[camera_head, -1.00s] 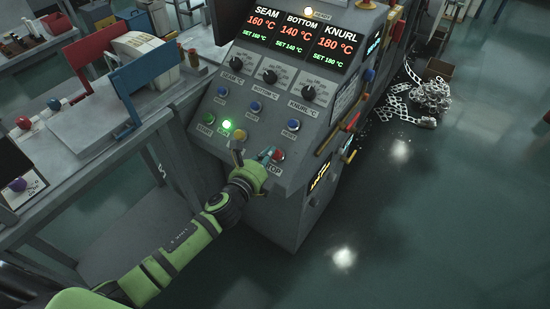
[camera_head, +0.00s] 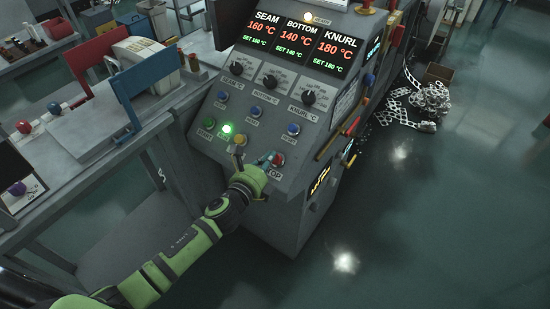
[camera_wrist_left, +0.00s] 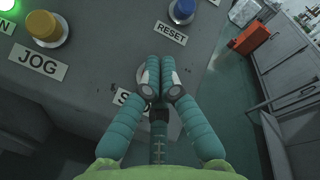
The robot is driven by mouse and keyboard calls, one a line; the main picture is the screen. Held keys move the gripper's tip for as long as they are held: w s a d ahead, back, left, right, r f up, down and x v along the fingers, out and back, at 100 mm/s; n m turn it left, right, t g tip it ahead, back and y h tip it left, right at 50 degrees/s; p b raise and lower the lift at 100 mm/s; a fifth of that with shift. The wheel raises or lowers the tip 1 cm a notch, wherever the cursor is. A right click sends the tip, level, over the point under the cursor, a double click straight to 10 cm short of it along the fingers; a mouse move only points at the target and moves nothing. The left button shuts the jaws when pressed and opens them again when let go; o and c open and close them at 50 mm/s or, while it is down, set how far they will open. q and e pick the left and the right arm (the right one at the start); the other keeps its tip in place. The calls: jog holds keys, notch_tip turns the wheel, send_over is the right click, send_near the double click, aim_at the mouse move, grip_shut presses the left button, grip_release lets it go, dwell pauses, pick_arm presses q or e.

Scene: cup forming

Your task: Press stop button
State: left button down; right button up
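The red stop button (camera_head: 278,160) is at the lower right of the sloped grey control panel (camera_head: 262,108), with a partly covered STOP label (camera_head: 273,174) below it. My left gripper (camera_head: 266,158) is at the button's left side in the head view; I cannot tell if it touches it. In the left wrist view its two teal fingers (camera_wrist_left: 158,82) are together and shut, with nothing seen between them. They cover the stop button there and most of its label (camera_wrist_left: 130,101). My right gripper is not in view.
Near the gripper are a yellow jog button (camera_wrist_left: 45,28), a blue reset button (camera_wrist_left: 182,11) and a lit green button (camera_head: 226,128). Dials and temperature displays are above. A bench (camera_head: 90,150) stands left. Metal scrap (camera_head: 420,97) lies on the floor right; the floor there is mostly clear.

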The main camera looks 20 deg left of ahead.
pick_arm(q)
jog(key=shift+f, duration=0.1)
dwell(0.4)
jog(key=shift+w+d+f+b, duration=0.1)
jog(key=shift+w+f+b, duration=0.15)
jog(key=shift+b, duration=0.05)
jog(key=shift+w+d+f+b, duration=0.1)
jog(key=shift+w+f+b, duration=0.1)
jog(key=shift+f+b, duration=0.25)
dwell(0.7)
dwell(0.3)
jog(key=shift+s+r+p, duration=0.5)
jog(key=shift+r+p, duration=0.3)
jog(key=shift+p, duration=0.05)
jog(key=shift+a, duration=0.2)
jog(key=s+r+p, duration=0.1)
jog(key=r+p, duration=0.1)
jog(key=p, duration=0.1)
jog(key=s+a+r+p, duration=0.1)
jog(key=r, duration=0.1)
jog(key=shift+s, duration=0.35)
